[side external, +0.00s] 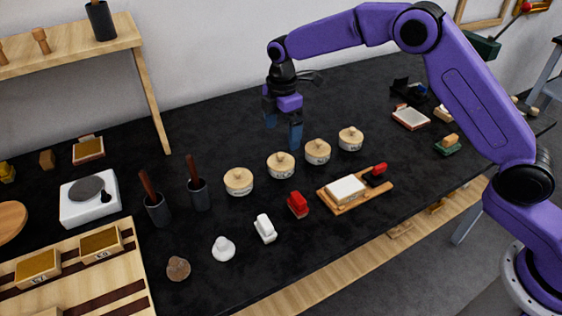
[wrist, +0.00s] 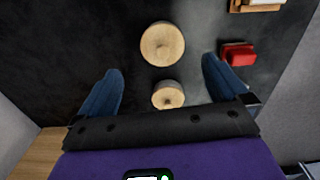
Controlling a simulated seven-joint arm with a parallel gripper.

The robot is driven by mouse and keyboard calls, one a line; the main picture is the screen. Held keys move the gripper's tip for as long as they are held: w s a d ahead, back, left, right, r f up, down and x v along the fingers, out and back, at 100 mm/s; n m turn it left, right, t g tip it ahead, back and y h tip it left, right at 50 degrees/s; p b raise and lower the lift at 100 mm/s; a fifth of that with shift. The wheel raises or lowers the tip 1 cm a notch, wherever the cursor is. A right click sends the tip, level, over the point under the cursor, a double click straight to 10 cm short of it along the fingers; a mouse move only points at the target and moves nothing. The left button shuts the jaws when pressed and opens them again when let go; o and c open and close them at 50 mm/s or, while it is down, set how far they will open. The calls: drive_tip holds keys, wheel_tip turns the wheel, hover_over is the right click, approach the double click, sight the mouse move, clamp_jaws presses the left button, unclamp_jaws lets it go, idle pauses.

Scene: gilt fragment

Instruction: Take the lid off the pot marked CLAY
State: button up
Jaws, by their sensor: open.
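Several round pots with pale wooden lids and small knobs stand in a slanting row in the side external view: the leftmost pot (side external: 238,182), a second pot (side external: 281,166), a third pot (side external: 317,152) and the rightmost pot (side external: 350,139). Dark marks show on their fronts, but they are too small to read, so I cannot tell which says CLAY. All the lids are on. My gripper (side external: 283,135) is open and empty, above and behind the middle of the row. The wrist view shows a larger-looking lid (wrist: 162,43) and a smaller-looking lid (wrist: 168,95) between the blue fingers.
A red block (side external: 298,205), a white block (side external: 265,228) and a wooden board (side external: 330,201) with a pale slab lie in front of the pots. Two dark cups (side external: 158,211) (side external: 200,196) with brown handles stand left. The dark table (side external: 215,125) is clear behind the row.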

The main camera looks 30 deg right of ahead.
sight(281, 154)
drive_tip(key=shift+s+a+f, duration=0.1)
drive_tip(key=shift+a+f, duration=0.05)
drive_tip(key=shift+f, duration=1.9)
drive_tip(key=shift+s+a+f, duration=0.1)
drive_tip(key=shift+f, duration=1.95)
drive_tip(key=c, duration=1)
